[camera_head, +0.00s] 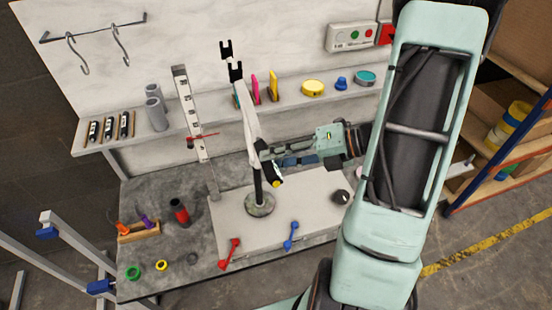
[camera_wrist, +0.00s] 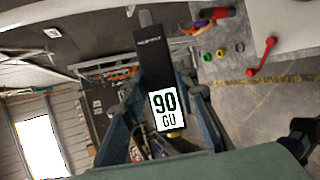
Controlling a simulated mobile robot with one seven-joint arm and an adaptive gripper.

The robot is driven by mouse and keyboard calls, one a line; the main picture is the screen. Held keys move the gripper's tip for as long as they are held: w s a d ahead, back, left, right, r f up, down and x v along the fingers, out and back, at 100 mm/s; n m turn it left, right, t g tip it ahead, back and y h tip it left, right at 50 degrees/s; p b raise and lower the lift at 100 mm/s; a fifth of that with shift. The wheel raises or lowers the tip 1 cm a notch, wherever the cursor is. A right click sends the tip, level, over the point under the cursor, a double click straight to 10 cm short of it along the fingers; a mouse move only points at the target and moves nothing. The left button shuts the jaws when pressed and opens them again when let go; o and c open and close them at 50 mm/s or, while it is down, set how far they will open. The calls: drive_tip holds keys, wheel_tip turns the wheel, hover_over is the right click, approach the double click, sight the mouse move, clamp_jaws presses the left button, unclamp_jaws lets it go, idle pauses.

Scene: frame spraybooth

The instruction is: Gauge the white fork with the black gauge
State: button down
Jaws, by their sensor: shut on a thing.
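The white fork (camera_head: 251,125) stands upright and slightly tilted on a post with a round base (camera_head: 260,205), its black tips pointing up. My gripper (camera_head: 272,153) comes in from the right, close beside the fork's lower part. It is shut on the black gauge (camera_wrist: 151,62). In the wrist view the gauge lies between my fingers, with a white label reading "90 GU" (camera_wrist: 164,108) and a yellow part at its near end. In the head view the gauge shows as a dark body (camera_head: 268,174) with a yellow end. I cannot tell whether the gauge touches the fork.
A ruler-like upright (camera_head: 188,105) stands left of the fork. Red (camera_head: 231,252) and blue (camera_head: 291,236) handled parts lie at the pale block's front. A black knob (camera_head: 342,197) sits right.

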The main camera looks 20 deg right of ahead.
sight(280, 182)
drive_tip(key=shift+w, duration=0.7)
idle(0.7)
idle(0.6)
drive_tip(key=shift+s+p, duration=0.35)
drive_tip(key=shift+s, duration=3.7)
